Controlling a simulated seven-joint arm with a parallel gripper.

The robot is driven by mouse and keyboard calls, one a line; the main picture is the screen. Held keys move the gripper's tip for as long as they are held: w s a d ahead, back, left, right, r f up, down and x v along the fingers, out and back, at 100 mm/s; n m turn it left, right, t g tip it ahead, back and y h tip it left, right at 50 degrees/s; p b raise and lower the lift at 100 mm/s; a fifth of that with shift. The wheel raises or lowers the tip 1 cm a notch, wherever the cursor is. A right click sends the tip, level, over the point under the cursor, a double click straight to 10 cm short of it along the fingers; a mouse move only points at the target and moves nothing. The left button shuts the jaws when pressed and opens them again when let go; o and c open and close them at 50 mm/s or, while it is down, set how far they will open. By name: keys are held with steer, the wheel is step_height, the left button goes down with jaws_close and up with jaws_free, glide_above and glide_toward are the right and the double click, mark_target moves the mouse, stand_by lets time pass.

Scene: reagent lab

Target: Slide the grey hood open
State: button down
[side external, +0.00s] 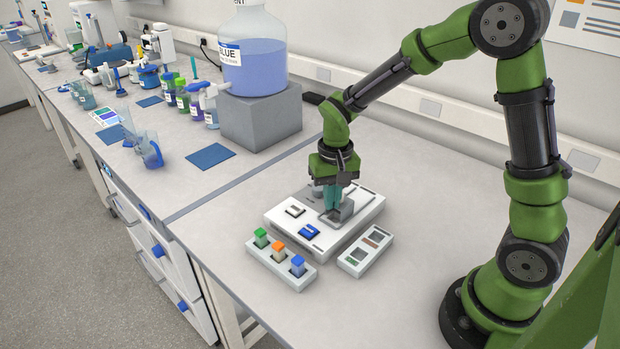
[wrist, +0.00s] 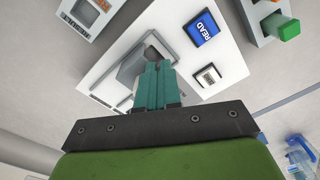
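The grey hood (side external: 344,211) sits on top of a white instrument (side external: 299,235) on the bench. In the wrist view the hood (wrist: 133,68) lies beside and partly behind my gripper's fingertips. My gripper (side external: 332,208) points down at the hood with its teal fingers close together. In the wrist view the fingers (wrist: 157,72) look side by side, with no clear gap between them. Whether they press on the hood or pinch part of it is hidden. The instrument also carries a blue READ button (wrist: 202,29) and a small display (wrist: 208,76).
A white rack (side external: 286,275) with green, orange and blue capped cuvettes stands in front of the instrument. A small white panel (side external: 365,251) lies to its right. A large blue carboy (side external: 253,60) stands on a grey block behind left. The bench at right is clear.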

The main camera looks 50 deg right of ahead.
step_height(320, 180, up, 6)
steer(key=shift+s+a+f, duration=0.1)
steer(key=shift+s+f, duration=0.05)
stand_by(0.8)
steer(key=c, duration=1.7)
jaws_free()
steer(key=shift+r, duration=0.25)
steer(key=o, duration=0.5)
steer(key=shift+m+t, duration=0.3)
steer(key=shift+m, duration=0.2)
steer(key=r, duration=0.2)
steer(key=w+d+r, duration=0.1)
steer(key=r, duration=0.1)
steer(key=d+r, duration=0.1)
steer(key=r, duration=0.1)
steer(key=shift+w+r, duration=0.3)
steer(key=shift+o, duration=0.5)
steer(key=shift+m, duration=0.7)
steer(key=r, duration=0.3)
steer(key=s+d+r, duration=0.1)
steer(key=shift+r, duration=0.25)
steer(key=shift+g, duration=0.4)
steer(key=f, duration=1.6)
steer(key=shift+s+a+f, duration=0.15)
steer(key=shift+s+f, duration=0.1)
steer(key=shift+f, duration=0.15)
